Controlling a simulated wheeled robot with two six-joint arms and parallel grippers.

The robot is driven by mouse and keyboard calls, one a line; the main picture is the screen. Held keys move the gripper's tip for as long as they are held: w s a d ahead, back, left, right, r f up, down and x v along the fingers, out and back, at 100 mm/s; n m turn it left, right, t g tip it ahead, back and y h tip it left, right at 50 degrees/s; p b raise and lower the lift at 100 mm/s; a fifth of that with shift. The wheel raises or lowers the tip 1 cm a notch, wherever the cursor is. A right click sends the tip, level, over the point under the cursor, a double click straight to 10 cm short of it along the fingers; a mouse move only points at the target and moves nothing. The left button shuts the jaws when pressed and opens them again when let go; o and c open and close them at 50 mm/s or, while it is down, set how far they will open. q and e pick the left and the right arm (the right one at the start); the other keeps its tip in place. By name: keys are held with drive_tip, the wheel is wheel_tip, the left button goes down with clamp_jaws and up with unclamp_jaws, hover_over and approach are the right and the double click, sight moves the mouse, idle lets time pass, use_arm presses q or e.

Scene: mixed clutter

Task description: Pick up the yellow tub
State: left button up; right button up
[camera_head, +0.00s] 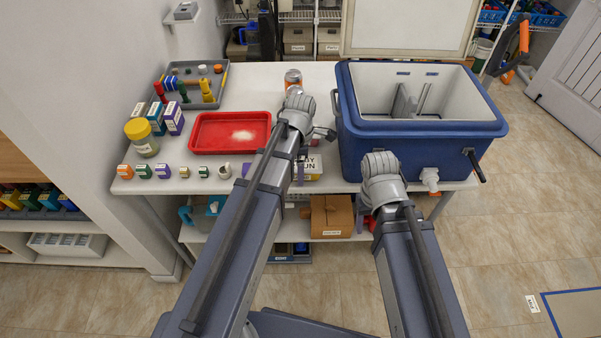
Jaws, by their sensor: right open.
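A squat clear tub with a yellow lid (141,137) stands upright at the left of the white table, left of the red tray. It is the one yellow tub-like thing I make out. My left gripper (302,172) is mostly hidden by its own arm, near a white and yellow box on the table's front; its jaws do not show clearly. My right gripper (361,216) shows only in part beside its arm, at the table's front edge below the blue cooler. It is open, well right of the tub and apart from it.
A red tray (231,147), grey peg tray (214,74), can (293,80) and blue cooler (420,127) share the table (259,101). A wall is at left.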

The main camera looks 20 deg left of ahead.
use_arm(q)
drive_tip(key=shift+r, duration=0.1)
drive_tip(key=shift+c, duration=0.2)
drive_tip(key=c, duration=1.3)
wheel_tip(320, 180, up, 10)
drive_tip(key=p, duration=1)
